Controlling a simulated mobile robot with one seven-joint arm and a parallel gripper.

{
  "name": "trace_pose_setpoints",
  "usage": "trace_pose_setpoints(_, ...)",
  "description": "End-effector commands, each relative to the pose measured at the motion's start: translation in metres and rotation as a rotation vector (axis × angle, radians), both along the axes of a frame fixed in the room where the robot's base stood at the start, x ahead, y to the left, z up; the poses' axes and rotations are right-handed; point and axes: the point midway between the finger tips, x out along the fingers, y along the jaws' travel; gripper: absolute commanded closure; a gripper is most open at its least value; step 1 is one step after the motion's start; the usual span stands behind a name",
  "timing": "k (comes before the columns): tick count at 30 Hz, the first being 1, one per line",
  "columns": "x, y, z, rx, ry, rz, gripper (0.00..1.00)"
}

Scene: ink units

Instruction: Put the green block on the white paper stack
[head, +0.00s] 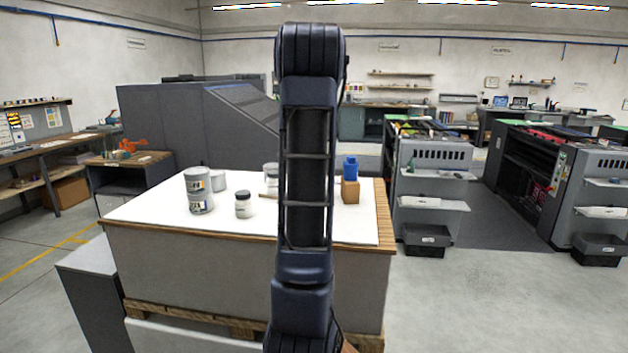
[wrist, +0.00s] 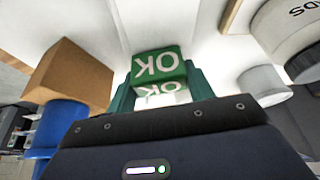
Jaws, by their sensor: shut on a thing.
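The green block (wrist: 158,66) has white "OK" lettering and a white lower face with green lettering. It sits between the fingers of my gripper (wrist: 161,83) in the wrist view, and the gripper is shut on it. The white paper stack (head: 150,213) is the broad white-topped pile on a wooden pallet in the head view. Its white surface (wrist: 205,30) fills the area beyond the block in the wrist view. I cannot tell whether the block touches the paper. In the head view my arm hides the gripper and the block.
On the stack stand a large labelled can (head: 199,191), a dark-lidded jar (head: 243,205) and another can (head: 271,175), partly hidden. The front-left paper is clear.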

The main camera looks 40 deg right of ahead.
Motion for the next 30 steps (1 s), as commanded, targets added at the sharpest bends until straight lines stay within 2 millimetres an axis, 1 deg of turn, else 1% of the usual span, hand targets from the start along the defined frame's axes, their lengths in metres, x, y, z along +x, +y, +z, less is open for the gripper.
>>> trace_pose_setpoints(7,0.0,0.0,-0.003,0.0,0.0,0.0,0.7)
trace_pose_setpoints(8,0.0,0.0,-0.003,0.0,0.0,0.0,0.44)
trace_pose_setpoints(9,0.0,0.0,-0.002,0.0,0.0,0.0,0.36)
trace_pose_setpoints(11,0.0,0.0,-0.002,0.0,0.0,0.0,0.26)
trace_pose_setpoints(19,0.0,0.0,-0.002,0.0,0.0,0.0,0.26)
trace_pose_setpoints(22,0.0,0.0,0.002,-0.001,-0.001,0.0,0.26)
trace_pose_setpoints(26,-0.004,0.004,0.017,-0.004,-0.003,0.001,0.26)
trace_pose_setpoints(30,-0.011,0.012,0.041,-0.004,-0.004,0.0,0.26)
